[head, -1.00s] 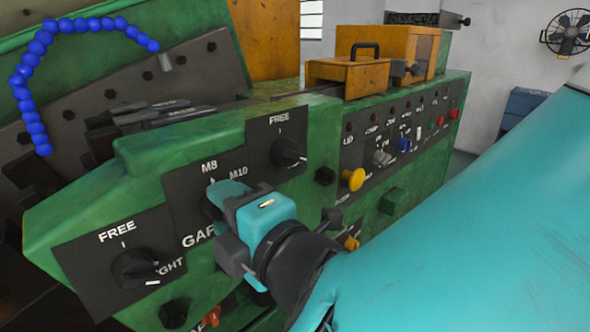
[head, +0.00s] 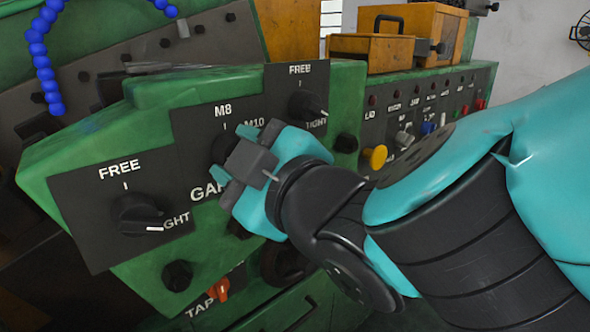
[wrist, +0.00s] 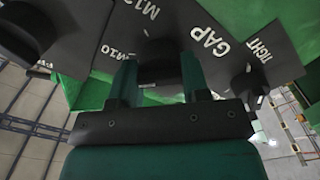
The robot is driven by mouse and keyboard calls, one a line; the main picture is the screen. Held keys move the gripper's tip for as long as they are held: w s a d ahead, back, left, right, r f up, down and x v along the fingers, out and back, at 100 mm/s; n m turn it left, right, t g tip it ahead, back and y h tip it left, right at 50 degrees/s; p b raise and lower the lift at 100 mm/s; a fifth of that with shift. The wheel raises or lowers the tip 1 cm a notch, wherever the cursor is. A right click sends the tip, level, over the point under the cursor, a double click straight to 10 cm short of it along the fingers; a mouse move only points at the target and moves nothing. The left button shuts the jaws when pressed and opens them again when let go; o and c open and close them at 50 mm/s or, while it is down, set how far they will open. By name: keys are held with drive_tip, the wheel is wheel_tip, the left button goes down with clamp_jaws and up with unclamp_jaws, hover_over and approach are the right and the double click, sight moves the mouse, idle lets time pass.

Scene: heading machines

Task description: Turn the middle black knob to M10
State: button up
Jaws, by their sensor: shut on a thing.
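The middle black knob (head: 220,148) sits on the dark panel between the M8, M10 and GAP labels. My gripper (head: 238,162) is at this knob, shut on it, and covers most of it in the head view. In the wrist view the knob (wrist: 160,66) lies between the two green fingers of my gripper (wrist: 158,74). The M10 label is beside the left finger there and GAP is to the right.
A left knob (head: 138,214) and an upper right knob (head: 307,106), each marked FREE and TIGHT, flank the middle one. A yellow button (head: 375,157) and an orange-red switch (head: 221,290) are close by. A blue jointed hose (head: 40,50) hangs at upper left.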

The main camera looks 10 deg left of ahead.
drive_tip(key=shift+m+b, duration=1.3)
drive_tip(key=shift+m, duration=0.3)
drive_tip(key=o, duration=0.9)
drive_tip(key=shift+a, duration=0.1)
